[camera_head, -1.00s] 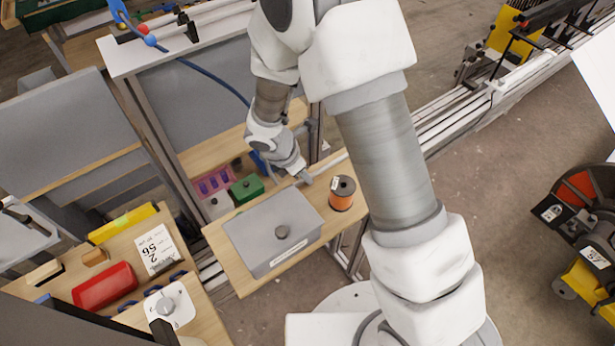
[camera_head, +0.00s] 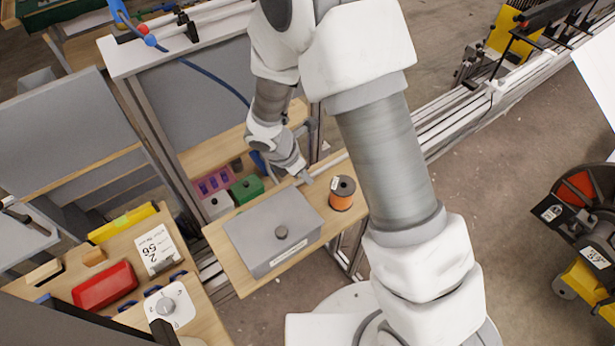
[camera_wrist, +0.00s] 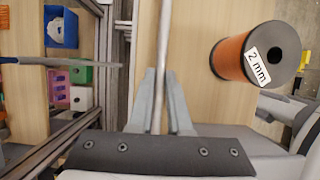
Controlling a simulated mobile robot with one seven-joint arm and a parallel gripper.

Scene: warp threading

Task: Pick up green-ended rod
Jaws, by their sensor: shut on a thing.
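A thin grey rod (camera_wrist: 165,40) runs up the wrist view, over the wooden shelf. My gripper (camera_wrist: 162,85) is shut on it, with one finger on each side. No green end of the rod shows; its lower part is hidden between my fingers. In the head view my gripper (camera_head: 303,178) is at the back edge of the wooden shelf, and a short stretch of the rod (camera_head: 331,163) shows just to its right.
An orange spool (camera_head: 341,194) marked 2 mm stands right of my gripper. A grey lidded box (camera_head: 262,225) is in front of it. Green (camera_head: 246,189) and purple (camera_head: 214,181) bins lie to the left. A thin teal-and-grey bar (camera_wrist: 60,63) crosses the wrist view's left.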

